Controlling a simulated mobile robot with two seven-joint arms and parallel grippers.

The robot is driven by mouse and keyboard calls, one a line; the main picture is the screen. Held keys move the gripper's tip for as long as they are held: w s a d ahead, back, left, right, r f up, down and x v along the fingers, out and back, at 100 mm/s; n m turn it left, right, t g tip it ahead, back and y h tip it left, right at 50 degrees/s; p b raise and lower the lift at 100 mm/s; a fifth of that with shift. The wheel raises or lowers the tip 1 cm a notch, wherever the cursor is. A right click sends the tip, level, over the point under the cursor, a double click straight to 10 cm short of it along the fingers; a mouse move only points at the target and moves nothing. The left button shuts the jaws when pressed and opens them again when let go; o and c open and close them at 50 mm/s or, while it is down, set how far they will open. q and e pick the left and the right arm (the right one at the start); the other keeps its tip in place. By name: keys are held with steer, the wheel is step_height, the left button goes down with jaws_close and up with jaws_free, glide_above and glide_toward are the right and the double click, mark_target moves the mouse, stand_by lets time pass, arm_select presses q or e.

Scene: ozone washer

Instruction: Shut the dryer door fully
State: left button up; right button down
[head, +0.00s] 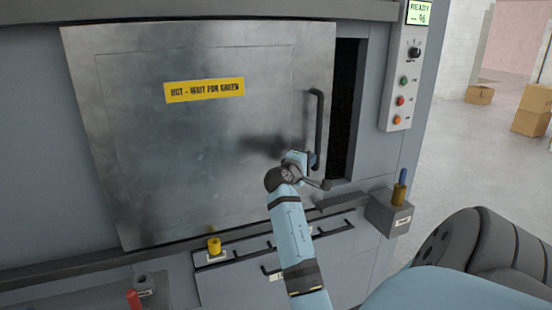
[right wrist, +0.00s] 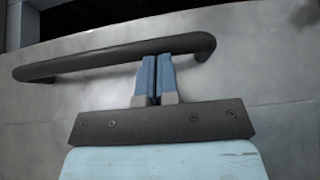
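The dryer door (head: 215,140) is a grey metal panel with a yellow "HOT – WAIT FOR GREEN" label. It stands partly open, with a dark upright gap (head: 346,110) along its right edge. A dark bar handle (head: 319,115) is fixed near that edge; in the right wrist view the handle (right wrist: 95,62) runs across the picture. My right gripper (head: 312,160) is at the handle's lower end. Its blue fingers (right wrist: 156,78) are together and overlap the bar, not closed around it; I cannot tell whether they touch it. My left gripper is not in view.
A control panel (head: 407,70) with a "READY" display and coloured buttons is right of the gap. A grey box (head: 390,213) with a blue-topped yellow peg juts out below it. A yellow knob (head: 214,246) sits below the door. Cardboard boxes (head: 533,110) stand on the far floor.

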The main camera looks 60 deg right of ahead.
arm_select(q)
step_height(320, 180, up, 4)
steer(key=p, duration=0.3)
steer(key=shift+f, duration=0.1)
arm_select(e)
steer(key=s+d, duration=0.5)
steer(key=d, duration=0.3)
steer(key=s+d, duration=0.6)
steer(key=d, duration=0.2)
steer(key=shift+d, duration=0.15)
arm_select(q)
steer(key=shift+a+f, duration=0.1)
arm_select(e)
steer(key=shift+r, duration=0.2)
steer(key=shift+w, duration=0.15)
